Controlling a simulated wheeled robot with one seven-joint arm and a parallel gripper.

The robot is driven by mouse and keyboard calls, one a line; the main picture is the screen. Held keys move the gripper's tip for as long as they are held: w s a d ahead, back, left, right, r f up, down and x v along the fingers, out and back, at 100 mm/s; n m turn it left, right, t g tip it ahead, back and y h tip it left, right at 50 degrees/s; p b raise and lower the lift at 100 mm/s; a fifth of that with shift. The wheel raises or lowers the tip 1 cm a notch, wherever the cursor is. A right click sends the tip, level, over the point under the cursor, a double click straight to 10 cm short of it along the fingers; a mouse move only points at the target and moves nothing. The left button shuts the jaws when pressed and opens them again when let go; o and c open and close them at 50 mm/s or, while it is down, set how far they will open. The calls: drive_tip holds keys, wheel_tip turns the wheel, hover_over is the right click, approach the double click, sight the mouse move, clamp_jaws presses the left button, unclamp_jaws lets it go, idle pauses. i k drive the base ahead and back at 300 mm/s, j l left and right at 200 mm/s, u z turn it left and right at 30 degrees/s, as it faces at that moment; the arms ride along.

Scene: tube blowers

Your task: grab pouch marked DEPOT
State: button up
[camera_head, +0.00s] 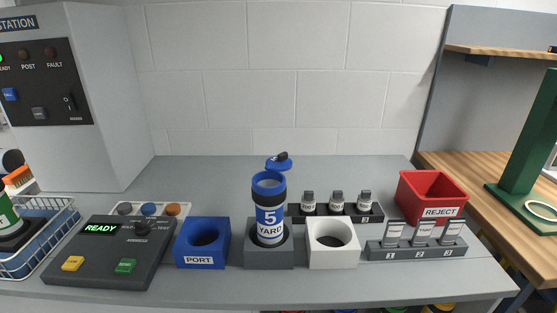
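No pouch with a readable DEPOT mark shows. Three small grey-capped items with white labels, at left (394,233), middle (424,233) and right (452,233), stand in a grey numbered rack (411,253) at the right of the counter. Three dark-capped vials, at left (309,204), middle (336,204) and right (364,204), stand in a dark rack behind. These labels are too small to read surely. My gripper is not in view.
A blue PORT block (202,259) and a white holder (333,257) flank the tube. A red REJECT bin (431,197) stands behind the numbered rack. A console (108,256) reading READY and a wire basket (46,245) are at left. Narrow bare counter runs along the front.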

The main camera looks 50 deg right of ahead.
sight(451, 229)
drive_tip(key=z, duration=1.7)
